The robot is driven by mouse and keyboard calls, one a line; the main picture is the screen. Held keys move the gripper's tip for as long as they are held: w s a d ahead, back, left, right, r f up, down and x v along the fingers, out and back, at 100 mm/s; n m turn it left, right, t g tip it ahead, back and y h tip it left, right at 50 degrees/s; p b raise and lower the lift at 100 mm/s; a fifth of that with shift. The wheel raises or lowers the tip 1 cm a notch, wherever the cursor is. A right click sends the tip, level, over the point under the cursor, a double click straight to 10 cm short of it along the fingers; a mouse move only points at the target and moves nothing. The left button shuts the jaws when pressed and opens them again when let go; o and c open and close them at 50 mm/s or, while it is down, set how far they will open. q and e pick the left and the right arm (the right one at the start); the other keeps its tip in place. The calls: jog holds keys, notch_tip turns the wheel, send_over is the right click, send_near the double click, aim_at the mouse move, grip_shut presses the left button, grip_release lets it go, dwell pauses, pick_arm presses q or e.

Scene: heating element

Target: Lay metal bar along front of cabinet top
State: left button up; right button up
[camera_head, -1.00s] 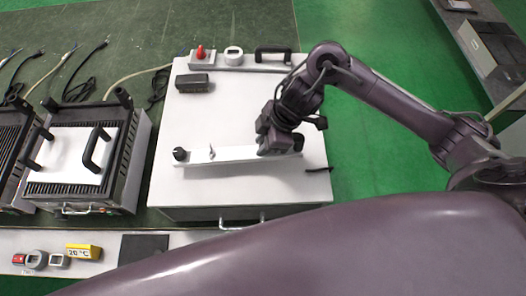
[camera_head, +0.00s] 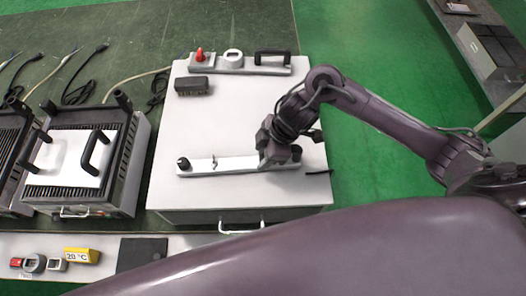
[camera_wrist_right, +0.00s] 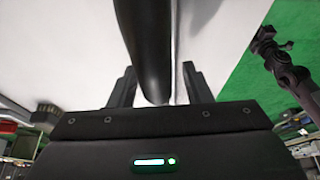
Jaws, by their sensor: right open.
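The metal bar (camera_head: 235,163) is a long pale strip lying across the front part of the white cabinet top (camera_head: 240,115), roughly parallel to its front edge. A black knob (camera_head: 183,163) stands at its left end, and a small upright piece is near it. My right gripper (camera_head: 270,160) is over the bar's right part and hides it there. In the right wrist view the open fingers (camera_wrist_right: 159,85) stand either side of a dark rounded piece (camera_wrist_right: 150,50), seemingly a knob on the bar. I cannot tell if they touch it. My left gripper is not in view.
At the cabinet's back is a second strip with a red knob (camera_head: 200,55), a round dial (camera_head: 233,57) and a black handle (camera_head: 272,56). A dark block (camera_head: 193,86) sits at back left. A grill unit (camera_head: 80,160) stands to the left. The middle of the top is clear.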

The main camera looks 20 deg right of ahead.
jog(key=p+v, duration=0.1)
jog(key=v, duration=1.1)
jog(key=shift+s, duration=0.15)
